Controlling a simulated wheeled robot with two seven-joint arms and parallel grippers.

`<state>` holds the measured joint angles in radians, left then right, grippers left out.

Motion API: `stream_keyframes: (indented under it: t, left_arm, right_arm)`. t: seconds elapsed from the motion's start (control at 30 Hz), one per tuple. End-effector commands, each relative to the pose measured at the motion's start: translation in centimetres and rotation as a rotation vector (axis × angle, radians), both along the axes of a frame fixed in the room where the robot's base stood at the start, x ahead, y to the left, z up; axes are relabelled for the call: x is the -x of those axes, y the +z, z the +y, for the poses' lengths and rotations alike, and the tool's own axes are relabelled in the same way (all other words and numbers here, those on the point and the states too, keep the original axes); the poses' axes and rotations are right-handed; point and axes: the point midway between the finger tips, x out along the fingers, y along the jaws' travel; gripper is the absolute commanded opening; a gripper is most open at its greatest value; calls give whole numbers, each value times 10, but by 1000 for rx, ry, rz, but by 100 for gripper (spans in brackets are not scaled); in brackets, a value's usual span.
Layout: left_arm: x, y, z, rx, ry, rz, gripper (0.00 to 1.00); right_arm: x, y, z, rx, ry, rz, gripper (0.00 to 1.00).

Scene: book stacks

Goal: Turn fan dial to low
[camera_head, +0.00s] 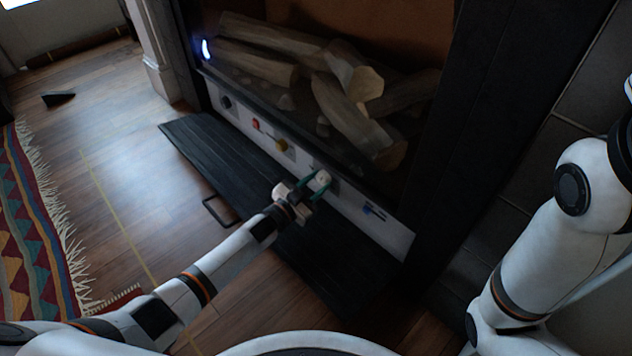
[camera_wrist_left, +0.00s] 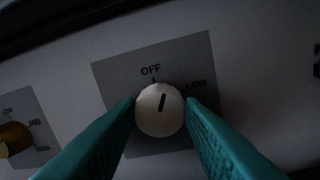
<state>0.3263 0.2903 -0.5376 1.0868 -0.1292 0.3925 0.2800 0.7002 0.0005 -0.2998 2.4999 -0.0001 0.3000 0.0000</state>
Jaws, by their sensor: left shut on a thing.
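The fan dial (camera_head: 323,177) is a round white knob on the pale control strip below the fireplace opening. In the left wrist view the dial (camera_wrist_left: 160,110) sits on a grey plate with OFF printed above it and LOW at its upper right. Its black mark points up with a slight lean to the right, near OFF. My left gripper (camera_head: 316,184) is shut on the dial. Its green fingers (camera_wrist_left: 160,118) lie on both sides of the knob in the left wrist view. My right arm shows at the right, but its gripper is out of view.
A brass-coloured knob (camera_head: 282,145), a red control (camera_head: 256,123) and a dark knob (camera_head: 226,102) sit farther left on the strip. Logs (camera_head: 345,95) lie in the fireplace above. A dark lowered panel (camera_head: 200,150) lies in front. A patterned rug (camera_head: 35,235) covers the floor at left.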

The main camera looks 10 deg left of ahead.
Motion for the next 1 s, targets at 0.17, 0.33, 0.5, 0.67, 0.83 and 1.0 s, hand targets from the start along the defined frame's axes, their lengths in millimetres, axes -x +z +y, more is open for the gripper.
stream_keyframes:
  t: [0.17,0.33,0.5,0.67,0.83,1.0]
  left_arm:
    - [0,0,0,-139,0,-92,12]
    - [0,-1,0,-271,1,-181,12]
    - [0,-2,0,-392,1,-261,12]
    - [0,-2,0,-486,1,-322,12]
    - [0,-2,0,-558,1,-370,12]
    - [0,-2,0,-601,0,-399,12]
  right_arm:
    - [0,1,0,0,0,1,33]
    - [0,1,0,0,0,1,33]
    - [0,-1,0,0,0,1,33]
    - [0,-2,0,0,0,1,33]
    - [0,-3,0,0,0,1,33]
    - [0,-4,0,0,0,1,33]
